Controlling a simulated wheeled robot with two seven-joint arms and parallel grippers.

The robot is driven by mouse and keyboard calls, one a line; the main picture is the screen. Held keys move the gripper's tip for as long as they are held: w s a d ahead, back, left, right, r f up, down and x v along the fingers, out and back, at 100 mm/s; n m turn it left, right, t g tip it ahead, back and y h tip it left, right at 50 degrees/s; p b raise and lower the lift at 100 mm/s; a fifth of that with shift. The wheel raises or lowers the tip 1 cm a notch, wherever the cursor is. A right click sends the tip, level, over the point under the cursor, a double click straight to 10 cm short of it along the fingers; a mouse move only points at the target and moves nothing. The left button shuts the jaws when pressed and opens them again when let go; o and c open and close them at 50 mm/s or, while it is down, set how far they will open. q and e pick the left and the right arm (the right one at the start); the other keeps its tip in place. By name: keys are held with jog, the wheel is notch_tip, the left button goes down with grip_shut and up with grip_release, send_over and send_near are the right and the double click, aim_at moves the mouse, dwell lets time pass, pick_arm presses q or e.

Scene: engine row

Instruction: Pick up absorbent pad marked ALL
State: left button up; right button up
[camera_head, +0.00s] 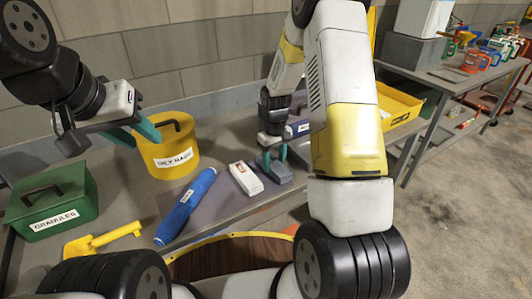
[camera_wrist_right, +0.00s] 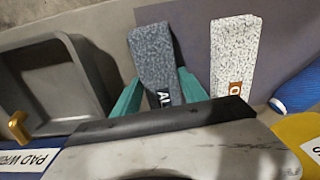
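The dark grey absorbent pad (camera_head: 280,173) lies on the bench mat, right of a white pad (camera_head: 246,178). In the right wrist view the grey pad (camera_wrist_right: 155,60) shows the letters "AL", the rest of its label being hidden. My right gripper (camera_head: 274,158) is low at this pad, with one teal finger along each side. Whether the fingers press on it I cannot tell. In the wrist view the white pad (camera_wrist_right: 233,55) has an orange label with an "O". My left gripper (camera_head: 134,134) is open and empty, above the bench left of the yellow bin.
A yellow bin (camera_head: 167,155), green GRANULES box (camera_head: 52,202), blue roll (camera_head: 185,207) and yellow scoop (camera_head: 102,240) stand or lie left of the pads. A grey tray (camera_wrist_right: 52,85) is left of my right gripper in the wrist view.

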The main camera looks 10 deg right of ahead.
jog(key=shift+c, duration=1.1)
